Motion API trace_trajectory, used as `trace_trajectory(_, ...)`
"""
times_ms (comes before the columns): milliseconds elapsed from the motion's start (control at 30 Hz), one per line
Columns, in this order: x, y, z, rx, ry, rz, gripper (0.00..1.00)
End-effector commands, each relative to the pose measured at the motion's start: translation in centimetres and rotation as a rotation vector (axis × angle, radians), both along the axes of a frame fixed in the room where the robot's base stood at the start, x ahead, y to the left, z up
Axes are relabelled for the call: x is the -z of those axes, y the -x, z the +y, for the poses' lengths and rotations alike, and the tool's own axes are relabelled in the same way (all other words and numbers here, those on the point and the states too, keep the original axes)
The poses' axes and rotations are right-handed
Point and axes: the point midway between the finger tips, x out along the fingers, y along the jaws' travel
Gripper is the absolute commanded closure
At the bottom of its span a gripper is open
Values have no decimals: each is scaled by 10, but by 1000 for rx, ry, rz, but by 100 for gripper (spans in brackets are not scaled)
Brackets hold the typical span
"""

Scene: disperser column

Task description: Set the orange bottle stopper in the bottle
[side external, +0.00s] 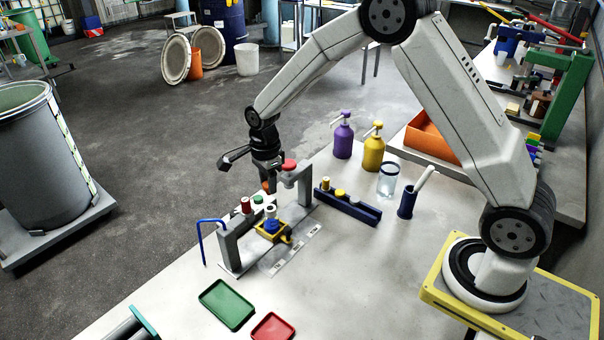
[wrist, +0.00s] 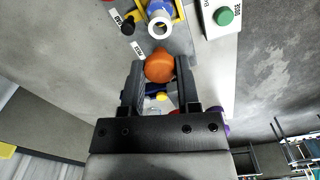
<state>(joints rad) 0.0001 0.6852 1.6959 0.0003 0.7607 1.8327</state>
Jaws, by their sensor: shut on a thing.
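The orange bottle stopper (wrist: 159,68) is held between the two dark fingers of my gripper (wrist: 159,63) in the wrist view. In the side view only a small orange bit of the stopper (side external: 265,186) shows below my gripper (side external: 267,178). The bottle (wrist: 160,26) has a blue body and an open white neck, and sits upright in a yellow holder. It also shows in the side view (side external: 270,224), in the grey stand. The stopper is above the bottle in the side view and apart from its mouth.
The grey stand has two posts, one with a red knob (side external: 290,165) close beside my gripper. A green button (wrist: 224,16) sits on a white box. A dark blue rack (side external: 348,206) with stoppers stands to the right. Green (side external: 227,304) and red (side external: 272,328) trays lie in front.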

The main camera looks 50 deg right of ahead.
Motion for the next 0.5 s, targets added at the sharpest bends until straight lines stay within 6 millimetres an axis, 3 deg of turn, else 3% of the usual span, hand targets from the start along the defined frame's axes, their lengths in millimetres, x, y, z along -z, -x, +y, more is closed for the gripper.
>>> trace_trajectory(500, 27, 0, 0, 0, 0, 0, 100)
